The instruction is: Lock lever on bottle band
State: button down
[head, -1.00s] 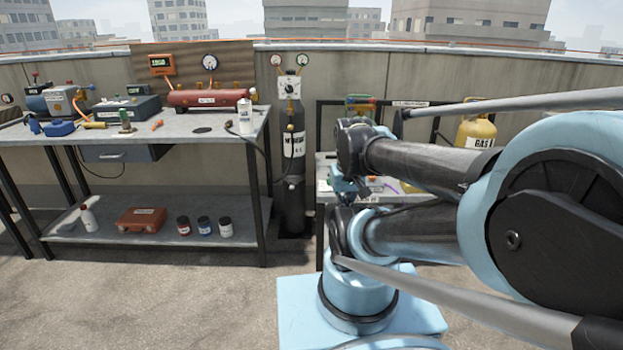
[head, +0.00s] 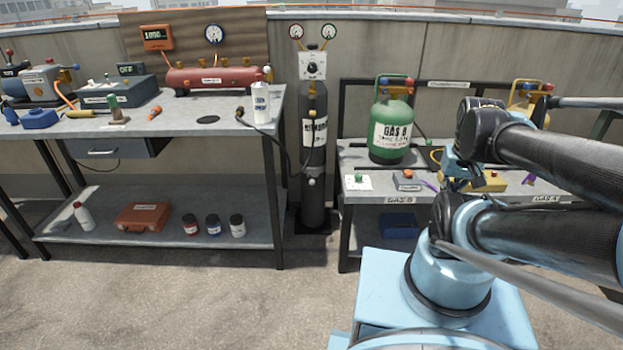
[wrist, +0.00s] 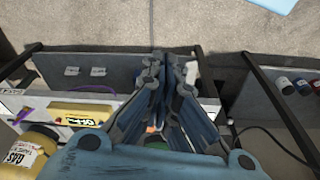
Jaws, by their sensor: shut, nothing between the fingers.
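A tall dark gas bottle (head: 314,150) stands upright against the wall between the two benches. Small pale fittings show on its lower front (head: 311,181); I cannot make out which is the band's lever or how it is set. My gripper (wrist: 160,58) is shut and empty in the wrist view, its fingers pointing over the smaller bench. In the head view its blue parts (head: 456,168) sit in front of that bench, right of the dark bottle and apart from it. The bottle is not clearly seen in the wrist view.
The right bench (head: 350,155) carries a green gas bottle (head: 391,140), a yellow gas bottle and small boxes. The left workbench (head: 180,125) holds a red tank (head: 212,79) and a white can (head: 261,103). A black hose hangs by the dark bottle. Open floor lies in front.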

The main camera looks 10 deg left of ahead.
jog(key=w+a+r+n+y, duration=0.1)
jog(key=w+a+r+n, duration=0.25)
jog(key=w, duration=0.35)
jog(key=w+a+r+n, duration=0.2)
jog(key=w+a+r, duration=0.1)
jog(key=w+r, duration=0.3)
jog(key=w+a+f+n+g+y, duration=0.1)
jog(key=w+a+f+n, duration=0.15)
jog(key=w+a, duration=0.55)
jog(key=w+a+f+n, duration=0.25)
jog(key=w+a, duration=0.25)
jog(key=w, duration=0.5)
jog(key=w+a+f+n+g+y, duration=0.1)
jog(key=w+a+f+n, duration=0.1)
jog(key=w+a+f, duration=0.4)
jog(key=w+a+f+n, duration=0.3)
jog(key=w+a, duration=0.1)
jog(key=a, duration=0.4)
jog(key=w+a+f+n, duration=0.1)
jog(key=a+f+n, duration=0.1)
jog(key=a+f, duration=0.5)
jog(key=w+a+f+n+g, duration=0.1)
jog(key=a+f+n, duration=0.1)
jog(key=a+f, duration=0.5)
notch_tip(320, 180, down, 4)
jog(key=shift+w+a+r+n+y, duration=0.15)
jog(key=shift+w+a+n+y, duration=0.1)
jog(key=shift+w+n+y, duration=0.1)
